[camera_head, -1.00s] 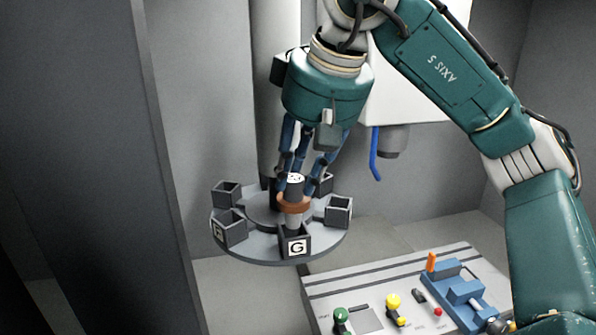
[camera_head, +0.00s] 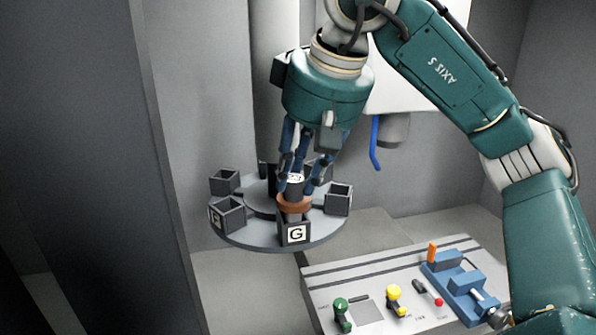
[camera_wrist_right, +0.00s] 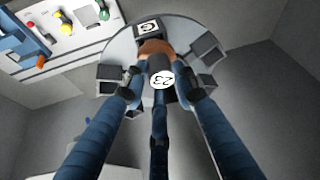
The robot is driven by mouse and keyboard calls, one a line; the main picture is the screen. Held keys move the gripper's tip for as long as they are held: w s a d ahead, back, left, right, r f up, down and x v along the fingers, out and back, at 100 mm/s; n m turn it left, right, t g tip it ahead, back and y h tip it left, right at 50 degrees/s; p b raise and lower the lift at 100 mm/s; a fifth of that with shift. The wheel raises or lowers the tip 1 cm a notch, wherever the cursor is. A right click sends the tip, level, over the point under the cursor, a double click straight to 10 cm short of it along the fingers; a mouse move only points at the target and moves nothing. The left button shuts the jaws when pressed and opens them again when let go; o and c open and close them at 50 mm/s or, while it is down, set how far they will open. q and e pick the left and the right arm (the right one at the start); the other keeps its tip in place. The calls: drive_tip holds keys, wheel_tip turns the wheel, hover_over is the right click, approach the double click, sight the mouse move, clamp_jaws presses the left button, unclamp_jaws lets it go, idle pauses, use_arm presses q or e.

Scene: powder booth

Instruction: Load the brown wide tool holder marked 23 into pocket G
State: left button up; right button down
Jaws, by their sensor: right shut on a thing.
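The brown wide tool holder marked 23 (camera_head: 294,203) stands about upright at pocket G (camera_head: 296,235) on the round carousel (camera_head: 262,239). Its brown flange is just above the pocket's rim, and its lower end is hidden by the pocket's front wall. The number 23 shows on its top in the right wrist view (camera_wrist_right: 162,79). My right gripper (camera_head: 298,185) is above the pocket with its blue fingers shut around the holder's dark top; it also shows in the right wrist view (camera_wrist_right: 163,92). My left gripper is not in view.
Other square pockets, such as one at the right (camera_head: 339,199) and one at the left (camera_head: 228,214), stand close by on the carousel. A bench with a blue vise (camera_head: 461,289) and coloured knobs (camera_head: 395,298) lies at the lower right. A blue nozzle (camera_head: 375,148) hangs behind.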

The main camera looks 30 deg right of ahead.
drive_tip(key=shift+f+b, duration=0.55)
drive_tip(key=shift+f, duration=0.25)
drive_tip(key=shift+r, duration=0.1)
drive_tip(key=c, duration=1.3)
unclamp_jaws()
drive_tip(key=shift+s, duration=0.1)
drive_tip(key=v, duration=1.2)
